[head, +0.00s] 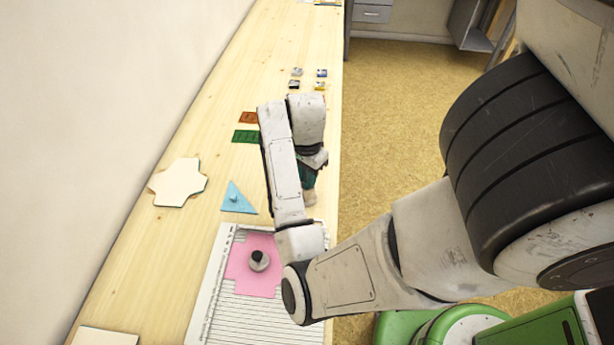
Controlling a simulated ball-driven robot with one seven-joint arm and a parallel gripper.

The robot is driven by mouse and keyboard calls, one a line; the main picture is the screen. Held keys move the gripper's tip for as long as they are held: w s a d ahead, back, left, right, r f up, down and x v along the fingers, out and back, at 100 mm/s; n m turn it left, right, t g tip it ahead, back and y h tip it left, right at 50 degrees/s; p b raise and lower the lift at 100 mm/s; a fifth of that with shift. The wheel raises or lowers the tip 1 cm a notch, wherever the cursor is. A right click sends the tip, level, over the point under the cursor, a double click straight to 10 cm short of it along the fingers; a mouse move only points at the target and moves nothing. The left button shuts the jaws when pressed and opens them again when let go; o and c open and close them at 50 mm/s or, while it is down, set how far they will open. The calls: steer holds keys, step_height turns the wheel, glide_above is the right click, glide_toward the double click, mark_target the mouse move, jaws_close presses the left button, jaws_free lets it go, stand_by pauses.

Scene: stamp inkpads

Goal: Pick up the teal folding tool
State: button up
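A teal thing (307,176), which may be the folding tool, shows in the head view as a small patch just beside my forearm. My arm hides most of it, so its shape cannot be made out. My gripper (314,160) is at the table's right edge, directly at this teal patch. Its fingers are mostly hidden, and I cannot tell whether they touch or hold it. A beige rounded thing (310,197) shows just below the teal patch, partly behind my arm.
A light blue triangle with a knob (236,198) and a cream cross-shaped stack (180,183) lie left of my arm. A ruled white board (212,300) bears a pink sheet (240,278) and a dark-and-silver knob (258,260). Green (245,136) and orange pads (248,118) lie beyond.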

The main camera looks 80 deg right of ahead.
jaws_close()
steer(key=shift+r, duration=0.1)
